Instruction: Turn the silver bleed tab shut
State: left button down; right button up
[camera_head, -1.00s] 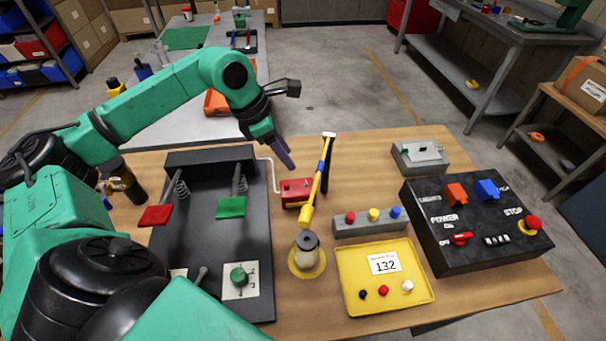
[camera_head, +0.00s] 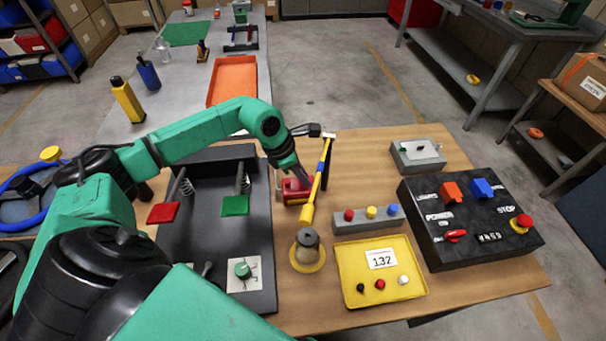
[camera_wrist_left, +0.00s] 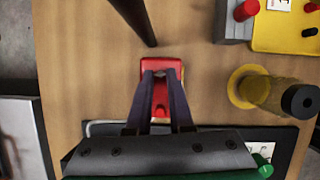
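The red block (camera_head: 294,198) stands on the wooden table, right of the black pedal board. It also shows in the left wrist view (camera_wrist_left: 160,64). A small greyish part (camera_wrist_left: 172,73) shows on it between the fingertips; this may be the silver bleed tab, but its turn position is too small to tell. My left gripper (camera_head: 301,181) is down at the red block. In the left wrist view its fingers (camera_wrist_left: 163,76) are apart, one on each side of the block's middle; I cannot tell whether they touch anything. My right gripper is not in view.
A jar (camera_head: 307,244) in a yellow dish is in front. The black pedal board (camera_head: 215,260) lies left. A button bar (camera_head: 367,220), yellow tray (camera_head: 350,292) and black control box (camera_head: 460,255) fill the right.

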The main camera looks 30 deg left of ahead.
pick_arm(q)
jog(key=shift+w+a+f+m+b, duration=0.1)
jog(key=shift+f+m+b, duration=0.2)
jog(key=shift+m+b, duration=0.5)
jog(key=shift+r+b, duration=0.2)
jog(key=shift+b, duration=0.1)
jog(key=shift+r, duration=0.1)
jog(key=c, duration=0.8)
grip_release()
jog(key=shift+g, duration=0.3)
jog(key=b+v, duration=0.2)
jog(key=v, duration=1.2)
jog(key=shift+a+r+b, duration=0.15)
jog(key=shift+r+b, duration=0.1)
jog(key=shift+b, duration=0.1)
jog(key=shift+f, duration=0.1)
